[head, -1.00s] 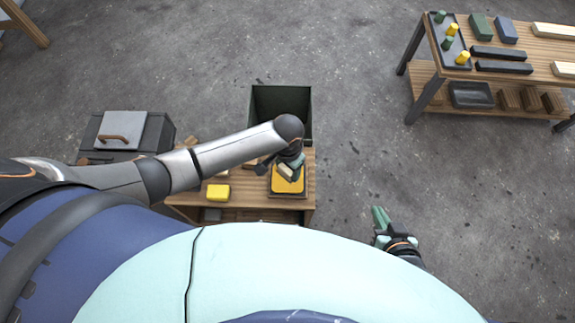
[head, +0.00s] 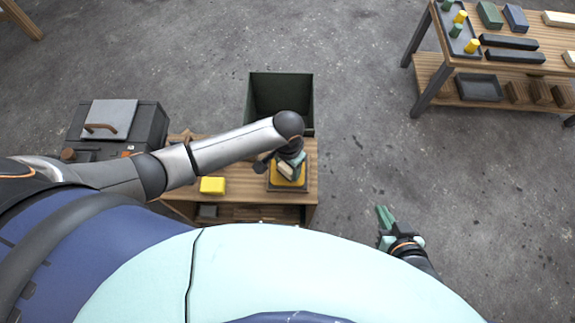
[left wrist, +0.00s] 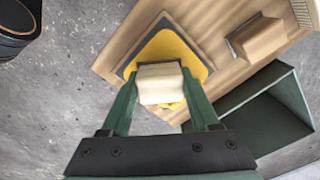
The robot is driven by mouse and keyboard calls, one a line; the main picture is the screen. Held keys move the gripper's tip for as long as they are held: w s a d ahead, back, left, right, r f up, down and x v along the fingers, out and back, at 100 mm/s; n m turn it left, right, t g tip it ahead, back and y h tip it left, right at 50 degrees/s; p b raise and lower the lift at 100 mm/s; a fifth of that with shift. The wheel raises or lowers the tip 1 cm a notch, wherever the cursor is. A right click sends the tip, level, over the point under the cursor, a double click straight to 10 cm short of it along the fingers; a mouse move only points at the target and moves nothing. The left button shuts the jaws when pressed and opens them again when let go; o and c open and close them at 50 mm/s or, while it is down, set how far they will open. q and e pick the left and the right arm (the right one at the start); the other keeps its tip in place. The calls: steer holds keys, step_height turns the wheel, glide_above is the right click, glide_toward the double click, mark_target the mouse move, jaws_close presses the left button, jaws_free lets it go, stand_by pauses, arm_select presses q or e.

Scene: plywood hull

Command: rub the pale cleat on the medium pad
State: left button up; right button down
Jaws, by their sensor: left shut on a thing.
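The pale cleat (left wrist: 160,83) is a small cream block held between the green fingers of my left gripper (left wrist: 158,95). It is over the yellow pad (left wrist: 168,48), which has a dark grey edge and lies on a wooden board. In the head view the left gripper (head: 291,163) hides part of this pad (head: 292,182) near the bench's right end. I cannot tell whether the cleat presses on the pad. My right gripper (head: 385,216) hangs over the floor at the lower right, away from the bench; its finger gap is unclear.
A yellow block (head: 212,186) sits on the wooden bench (head: 240,180) left of the pad. An open dark green bin (head: 281,98) stands behind the bench. A dark box with a grey lid (head: 108,118) is at left. Another bench (head: 440,88) with blocks stands upper right.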

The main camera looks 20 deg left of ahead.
arm_select(q)
steer(key=shift+f, duration=0.25)
arm_select(e)
steer(key=shift+w+a+r, duration=0.1)
steer(key=shift+w+a, duration=0.05)
steer(key=shift+w, duration=0.2)
arm_select(q)
steer(key=shift+f, duration=0.15)
steer(key=shift+d, duration=0.15)
arm_select(e)
steer(key=shift+s, duration=0.15)
